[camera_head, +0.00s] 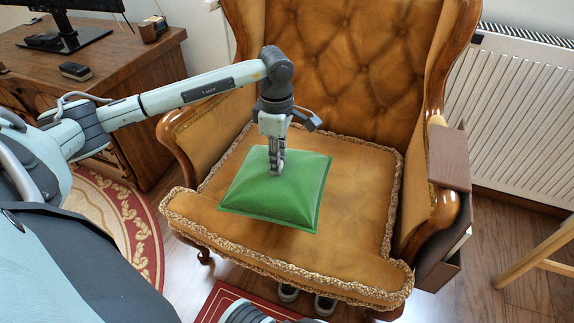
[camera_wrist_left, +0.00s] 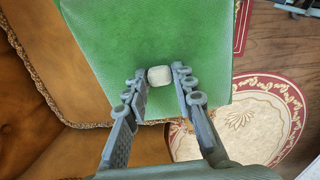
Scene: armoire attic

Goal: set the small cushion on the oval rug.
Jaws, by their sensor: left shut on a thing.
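The small cushion (camera_head: 277,190) is green and square, with a flat rim. It is over the seat of the tan armchair; I cannot tell whether it touches the seat. My left gripper (camera_head: 277,170) points down at its middle and is shut on it. In the left wrist view the fingers (camera_wrist_left: 160,80) stand either side of a small pale block (camera_wrist_left: 159,75) on the green cushion (camera_wrist_left: 125,45). The oval rug (camera_head: 150,242), red and cream, lies on the floor at the left, partly hidden by my arm; it also shows in the left wrist view (camera_wrist_left: 255,112). My right gripper is not seen.
The armchair (camera_head: 345,215) has high wings and wooden arms. A wooden desk (camera_head: 150,85) stands at the left, a radiator (camera_head: 520,115) at the right. Shoes (camera_head: 325,304) lie under the chair's front. A red rug (camera_head: 212,304) lies at the bottom.

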